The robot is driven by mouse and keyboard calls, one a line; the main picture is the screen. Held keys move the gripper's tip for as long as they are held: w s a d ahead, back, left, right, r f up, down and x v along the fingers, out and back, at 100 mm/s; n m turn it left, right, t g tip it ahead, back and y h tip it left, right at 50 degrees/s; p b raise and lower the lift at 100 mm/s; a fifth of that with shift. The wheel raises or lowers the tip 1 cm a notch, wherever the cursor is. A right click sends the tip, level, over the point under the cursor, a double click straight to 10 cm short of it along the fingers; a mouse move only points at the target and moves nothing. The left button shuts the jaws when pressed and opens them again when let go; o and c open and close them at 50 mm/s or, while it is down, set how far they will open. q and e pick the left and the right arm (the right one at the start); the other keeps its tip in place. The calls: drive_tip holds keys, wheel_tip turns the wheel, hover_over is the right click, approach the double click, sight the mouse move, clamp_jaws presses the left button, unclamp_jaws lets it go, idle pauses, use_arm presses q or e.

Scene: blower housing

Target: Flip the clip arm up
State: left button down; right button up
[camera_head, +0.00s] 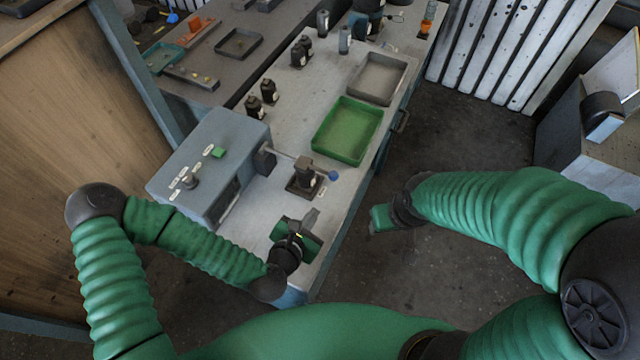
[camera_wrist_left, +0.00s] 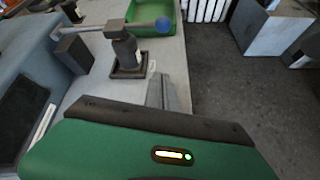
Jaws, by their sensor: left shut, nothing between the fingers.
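The clip arm is a thin grey bar with a blue ball knob (camera_head: 333,176). It lies about level, running from a dark hinge block (camera_head: 264,158) beside the blue-grey machine box over a dark fixture post (camera_head: 304,174) on a square base. In the left wrist view the blue knob (camera_wrist_left: 163,24) sticks out right of the post (camera_wrist_left: 126,52). My left gripper (camera_head: 309,219) is shut and empty, above the bench on the near side of the post, apart from the bar and knob. My right gripper (camera_head: 380,219) hangs past the bench's right edge; its fingers are unclear.
The blue-grey box (camera_head: 212,165) with a green button stands left of the fixture. A green tray (camera_head: 347,131) and a grey tray (camera_head: 377,79) lie behind it. Small black bottles (camera_head: 262,93) stand along the bench. The bench's right edge is close to the knob.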

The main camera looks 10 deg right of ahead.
use_arm(q)
drive_tip(key=shift+w+d+r+n, duration=0.1)
drive_tip(key=shift+w+r+n, duration=0.15)
drive_tip(key=shift+n, duration=0.45)
use_arm(e)
drive_tip(key=shift+d, duration=0.25)
use_arm(q)
drive_tip(key=shift+d, duration=0.1)
drive_tip(key=x, duration=0.4)
drive_tip(key=p+x, duration=0.1)
drive_tip(key=x, duration=0.3)
drive_tip(key=shift+w+f, duration=0.1)
drive_tip(key=shift+w, duration=0.35)
drive_tip(key=r+p, duration=0.1)
drive_tip(key=w+d+r+p, duration=0.1)
drive_tip(key=shift+d+r, duration=0.2)
drive_tip(key=shift+r, duration=0.1)
drive_tip(key=shift+r+p, duration=0.3)
drive_tip(key=shift+r, duration=0.05)
use_arm(e)
drive_tip(key=v, duration=0.3)
drive_tip(key=shift+w+r, duration=0.3)
drive_tip(key=shift+r, duration=0.1)
drive_tip(key=shift+w+a, duration=0.1)
